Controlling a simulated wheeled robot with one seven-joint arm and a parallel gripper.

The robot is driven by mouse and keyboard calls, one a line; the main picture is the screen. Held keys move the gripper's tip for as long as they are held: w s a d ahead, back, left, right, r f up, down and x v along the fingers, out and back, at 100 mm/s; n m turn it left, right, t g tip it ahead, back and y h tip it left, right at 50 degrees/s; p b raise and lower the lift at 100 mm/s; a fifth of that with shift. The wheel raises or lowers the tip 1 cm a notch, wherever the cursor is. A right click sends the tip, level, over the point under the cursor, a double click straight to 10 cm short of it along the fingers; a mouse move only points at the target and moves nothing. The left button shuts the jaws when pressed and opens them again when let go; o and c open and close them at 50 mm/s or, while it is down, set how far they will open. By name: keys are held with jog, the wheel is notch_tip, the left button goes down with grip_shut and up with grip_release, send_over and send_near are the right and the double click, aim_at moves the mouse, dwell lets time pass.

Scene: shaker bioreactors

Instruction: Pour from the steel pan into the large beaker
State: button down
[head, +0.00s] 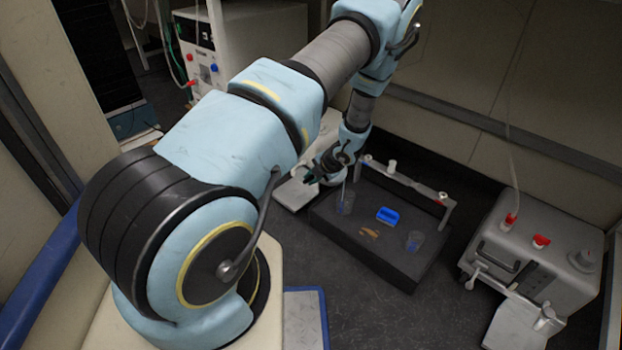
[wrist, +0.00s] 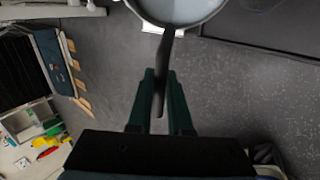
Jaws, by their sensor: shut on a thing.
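My gripper (wrist: 163,82) is shut on the dark handle of the steel pan (wrist: 166,45). The pan's round bowl shows at the top of the wrist view, cut off by the frame, with a pale bluish-grey inside; I cannot tell its contents. In the head view my gripper (head: 326,172) is small and dark, near the left end of a dark platform, and the pan is hard to make out there. Two clear beakers stand on the platform: one (head: 345,203) near my gripper, the other (head: 414,241) at the right. The nearer one looks slightly larger.
The dark platform (head: 350,240) also holds a blue block (head: 388,216) and small brownish pieces (head: 370,232). A raised rail (head: 410,184) runs along its back. A grey machine (head: 540,250) with red fittings stands to the right. Floor is clear between them.

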jog(key=shift+s+d+f+b, duration=0.1)
jog(key=shift+s+f+b, duration=0.1)
jog(key=shift+b, duration=0.25)
jog(key=shift+d+f+t+y+b, duration=0.2)
jog(key=shift+t+y+b, duration=0.1)
jog(key=shift+t+y, duration=0.2)
jog(key=shift+s, duration=0.1)
jog(key=shift+s+d+f+t+b, duration=0.1)
jog(key=shift+s+t+b, duration=0.05)
jog(key=shift+t+b, duration=0.15)
jog(key=shift+s+d+f+t+y+b, duration=0.2)
jog(key=shift+s+d+t+y+b, duration=0.1)
jog(key=shift+t+y+b, duration=0.3)
jog(key=shift+s+d+y, duration=0.15)
jog(key=shift+y, duration=0.25)
jog(key=shift+s+d+f+t+y+b, duration=0.25)
jog(key=shift+t+y+b, duration=0.15)
jog(key=shift+t+b, duration=0.25)
jog(key=shift+s+d+r+t, duration=0.1)
jog(key=shift+s+d+t, duration=0.05)
jog(key=shift+t, duration=0.1)
